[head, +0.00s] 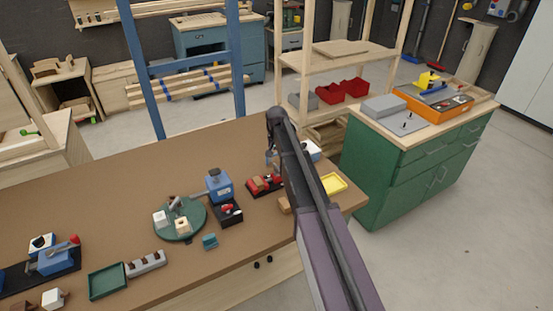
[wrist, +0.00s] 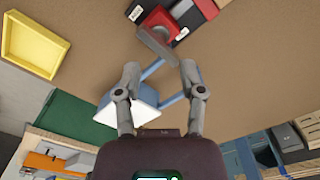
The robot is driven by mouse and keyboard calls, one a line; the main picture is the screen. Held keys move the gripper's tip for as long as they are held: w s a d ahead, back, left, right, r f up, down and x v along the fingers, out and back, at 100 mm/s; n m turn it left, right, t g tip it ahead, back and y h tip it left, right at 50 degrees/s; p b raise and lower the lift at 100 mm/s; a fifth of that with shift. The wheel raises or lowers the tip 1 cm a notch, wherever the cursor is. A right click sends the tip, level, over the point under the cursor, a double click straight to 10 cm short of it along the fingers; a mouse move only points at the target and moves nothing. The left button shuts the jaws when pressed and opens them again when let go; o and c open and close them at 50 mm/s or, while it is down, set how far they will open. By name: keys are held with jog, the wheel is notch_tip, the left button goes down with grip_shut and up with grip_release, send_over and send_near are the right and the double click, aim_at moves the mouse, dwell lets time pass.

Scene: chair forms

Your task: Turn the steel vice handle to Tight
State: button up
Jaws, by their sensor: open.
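A red vice-like fixture (head: 260,185) on a black base sits on the brown bench, left of my arm. In the wrist view its red body (wrist: 163,20) is at the top, with a grey steel bar handle (wrist: 157,46) lying slantwise in front of it. White labels (wrist: 182,33) on its black base are too small to read. My gripper (wrist: 160,68) is open and empty. Its fingertips are on either side of the bar's lower end in the picture; no contact shows. In the head view my gripper (head: 272,158) is beside the fixture, partly hidden by my arm.
A blue-and-white object (wrist: 130,105) with blue bars shows behind my fingers. A yellow tray (head: 333,184) is right of my arm. A green turntable (head: 180,232), a blue box (head: 218,187) and a blue vice (head: 52,262) stand left.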

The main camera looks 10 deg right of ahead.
aim_at(277, 167)
jog(key=shift+r+p, duration=4.7)
jog(key=shift+r, duration=0.35)
jog(key=s+f+n+b, duration=0.1)
jog(key=s+f+b, duration=0.2)
jog(key=s, duration=0.7)
jog(key=s+f+n+b, duration=0.2)
jog(key=s+f+b, duration=0.2)
jog(key=s, duration=0.6)
jog(key=s+f+n+b, duration=0.1)
jog(key=s+f+b, duration=0.3)
jog(key=s, duration=0.6)
jog(key=shift+s+n, duration=0.15)
jog(key=shift+n, duration=0.25)
jog(key=shift+o, duration=0.4)
jog(key=shift+s, duration=0.15)
